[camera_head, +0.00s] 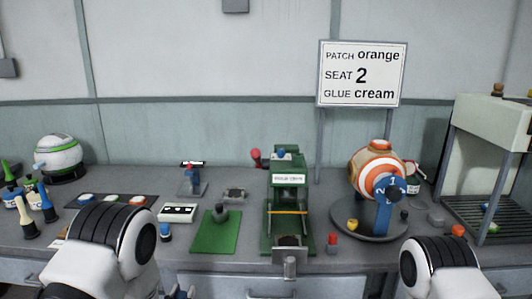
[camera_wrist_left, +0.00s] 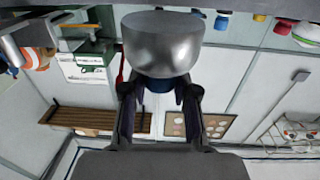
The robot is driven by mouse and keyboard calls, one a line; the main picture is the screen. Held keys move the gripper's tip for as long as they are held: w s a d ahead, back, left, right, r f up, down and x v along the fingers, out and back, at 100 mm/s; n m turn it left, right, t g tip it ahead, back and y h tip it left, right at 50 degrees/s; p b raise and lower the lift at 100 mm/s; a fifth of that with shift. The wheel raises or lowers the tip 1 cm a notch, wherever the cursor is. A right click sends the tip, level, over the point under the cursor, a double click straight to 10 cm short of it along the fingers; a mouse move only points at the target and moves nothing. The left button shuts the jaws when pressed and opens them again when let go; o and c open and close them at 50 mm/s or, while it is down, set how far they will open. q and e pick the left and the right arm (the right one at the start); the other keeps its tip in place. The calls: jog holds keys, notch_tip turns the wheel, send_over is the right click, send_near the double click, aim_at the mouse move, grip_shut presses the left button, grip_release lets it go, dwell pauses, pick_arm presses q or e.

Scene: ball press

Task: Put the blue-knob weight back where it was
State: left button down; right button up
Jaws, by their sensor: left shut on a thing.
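In the left wrist view a grey metal weight (camera_wrist_left: 162,42) fills the top middle, with its blue knob (camera_wrist_left: 158,84) between the fingers. My left gripper (camera_wrist_left: 158,92) is shut on that knob, and the weight sticks out beyond the fingertips. In the head view only a small part of my left gripper (camera_head: 180,291) shows at the bottom edge, and I cannot make out the weight there. My right gripper is outside both views; only my right arm shows at the lower right of the head view.
The green press (camera_head: 287,205) stands mid-bench. A green mat (camera_head: 203,240) with a grey object (camera_head: 220,212) lies left of it. An orange-striped ball (camera_head: 376,165) sits on a round stand right of it. A sign (camera_head: 362,74) rises behind. A rack (camera_head: 490,150) stands far right.

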pick_arm(q)
jog(key=shift+d+r+n+y+p, duration=0.35)
jog(key=shift+r+y+p, duration=0.3)
jog(key=shift+p, duration=0.5)
jog(key=s, duration=0.1)
jog(key=s+r, duration=0.1)
jog(key=s, duration=0.2)
jog(key=shift+s+a+r, duration=0.1)
jog(key=shift+s+r, duration=0.1)
jog(key=shift+r, duration=0.05)
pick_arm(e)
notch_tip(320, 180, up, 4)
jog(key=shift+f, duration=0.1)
